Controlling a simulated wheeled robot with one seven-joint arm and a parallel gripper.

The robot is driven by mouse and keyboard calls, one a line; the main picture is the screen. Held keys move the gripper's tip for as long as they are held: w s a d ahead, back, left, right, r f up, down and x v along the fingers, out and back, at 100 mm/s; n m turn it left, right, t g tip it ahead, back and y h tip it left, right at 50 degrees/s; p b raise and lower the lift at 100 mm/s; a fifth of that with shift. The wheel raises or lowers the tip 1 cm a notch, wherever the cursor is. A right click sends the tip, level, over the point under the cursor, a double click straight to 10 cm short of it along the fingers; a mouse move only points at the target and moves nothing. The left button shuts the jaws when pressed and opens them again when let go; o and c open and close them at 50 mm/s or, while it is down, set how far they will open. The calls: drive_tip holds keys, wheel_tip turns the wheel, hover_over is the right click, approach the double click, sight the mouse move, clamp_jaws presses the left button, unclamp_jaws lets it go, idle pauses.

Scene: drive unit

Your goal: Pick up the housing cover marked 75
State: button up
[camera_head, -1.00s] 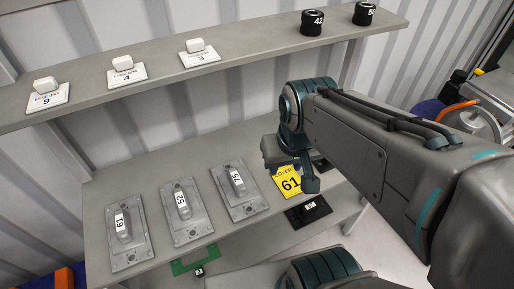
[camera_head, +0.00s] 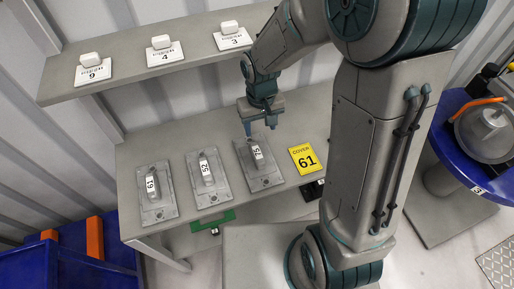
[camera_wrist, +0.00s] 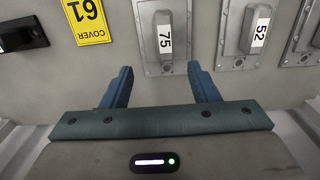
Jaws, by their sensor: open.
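The housing cover marked 75 (camera_head: 258,164) is a grey metal plate with a raised handle and a white label. It lies on the lower shelf as the rightmost of three similar covers. It also shows in the wrist view (camera_wrist: 165,42), just beyond my fingertips and between their lines. My gripper (camera_head: 260,126) is above and behind this cover in the head view, pointing down. In the wrist view my gripper (camera_wrist: 160,80) shows two blue fingers spread apart with nothing between them.
The upper shelf (camera_head: 197,50) overhangs behind, carrying white-capped items. A blue round table (camera_head: 470,150) stands at right.

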sight(257, 152)
drive_tip(key=f, duration=0.9)
drive_tip(key=shift+a, duration=0.3)
drive_tip(key=shift+a+f+p, duration=0.15)
drive_tip(key=shift+f+p, duration=0.75)
drive_tip(key=shift+f, duration=1.75)
clamp_jaws()
